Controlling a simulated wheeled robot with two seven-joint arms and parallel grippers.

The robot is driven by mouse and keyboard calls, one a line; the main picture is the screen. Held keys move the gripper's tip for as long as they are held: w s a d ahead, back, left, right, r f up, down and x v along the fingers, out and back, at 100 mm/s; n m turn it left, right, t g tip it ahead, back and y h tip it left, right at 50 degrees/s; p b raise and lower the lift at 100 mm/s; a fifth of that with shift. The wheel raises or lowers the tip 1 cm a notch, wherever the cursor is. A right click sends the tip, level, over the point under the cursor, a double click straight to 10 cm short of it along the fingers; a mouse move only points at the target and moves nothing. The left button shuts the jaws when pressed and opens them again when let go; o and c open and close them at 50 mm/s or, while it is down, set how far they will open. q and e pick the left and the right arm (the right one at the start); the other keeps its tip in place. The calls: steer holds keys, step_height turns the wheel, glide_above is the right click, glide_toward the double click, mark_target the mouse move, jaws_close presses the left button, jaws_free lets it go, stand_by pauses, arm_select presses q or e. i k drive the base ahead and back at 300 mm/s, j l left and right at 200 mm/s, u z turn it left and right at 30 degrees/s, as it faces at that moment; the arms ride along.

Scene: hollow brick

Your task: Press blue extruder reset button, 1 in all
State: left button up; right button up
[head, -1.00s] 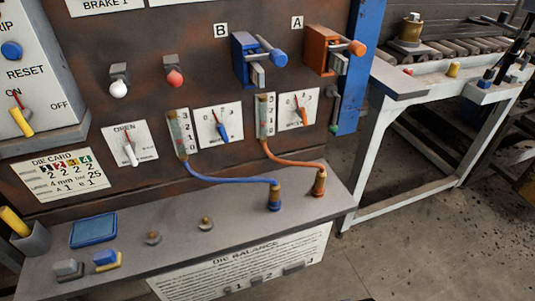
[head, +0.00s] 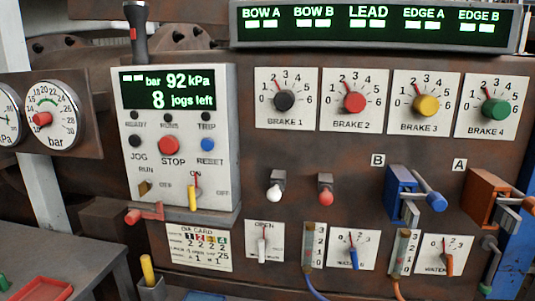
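The blue reset button (head: 208,145) sits at the right of the button row on the white control box (head: 185,115), with the label RESET under it. A red STOP button (head: 169,145) is in the middle of that row and a black JOG button (head: 135,142) is at the left. The green display (head: 167,91) above reads 92 kPa and 8 jogs left. Neither of my grippers shows in the head view.
Brake dials (head: 355,102) line the panel to the right, under a long display (head: 375,24). A black-handled lever (head: 138,35) rises above the box. A red lever (head: 145,214) sticks out below it. Blue (head: 402,195) and orange (head: 483,197) clamps project at right.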

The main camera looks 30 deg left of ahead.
mark_target(207, 144)
steer(key=u, duration=1.4)
